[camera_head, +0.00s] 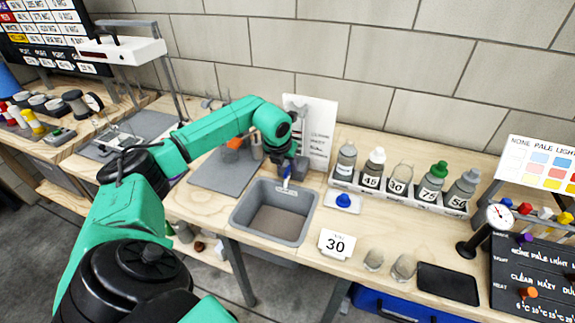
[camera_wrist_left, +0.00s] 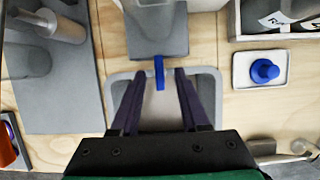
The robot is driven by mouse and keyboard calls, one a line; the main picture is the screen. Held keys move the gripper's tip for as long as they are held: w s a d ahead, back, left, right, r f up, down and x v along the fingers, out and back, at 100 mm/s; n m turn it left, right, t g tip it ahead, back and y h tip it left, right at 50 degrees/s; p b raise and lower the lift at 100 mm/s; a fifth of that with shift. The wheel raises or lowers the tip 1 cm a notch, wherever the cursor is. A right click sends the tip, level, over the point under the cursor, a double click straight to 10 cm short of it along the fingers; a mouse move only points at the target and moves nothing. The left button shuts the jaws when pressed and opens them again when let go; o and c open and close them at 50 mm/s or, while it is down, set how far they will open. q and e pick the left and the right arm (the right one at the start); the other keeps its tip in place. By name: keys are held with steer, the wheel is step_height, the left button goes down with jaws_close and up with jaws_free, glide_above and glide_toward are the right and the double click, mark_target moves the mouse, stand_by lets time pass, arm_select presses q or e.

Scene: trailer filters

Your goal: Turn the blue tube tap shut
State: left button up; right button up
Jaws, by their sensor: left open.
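The blue tube tap shows as a narrow blue lever (camera_wrist_left: 159,72) in the left wrist view, at the edge of a grey block (camera_wrist_left: 157,35) over the sink. It points along the gripper's fingers. My left gripper (camera_wrist_left: 157,72) is open, with one dark finger on each side of the lever and a gap on both sides. The arm hides most of the tap's upper part. My right gripper is not in view.
A grey sink (camera_head: 241,218) lies below the gripper. A white dish (camera_head: 331,201) with a blue knob (camera_head: 343,200) sits to its right, near a rack of labelled bottles (camera_head: 375,190). A "30" card (camera_head: 336,243) stands in front. A grey mat (camera_head: 215,176) lies left.

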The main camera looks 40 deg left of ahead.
arm_select(q)
steer(key=shift+w+f, duration=0.15)
steer(key=shift+f, duration=0.35)
steer(key=shift+a+f, duration=0.15)
steer(key=shift+f, duration=0.15)
steer(key=shift+c, duration=0.6)
jaws_close()
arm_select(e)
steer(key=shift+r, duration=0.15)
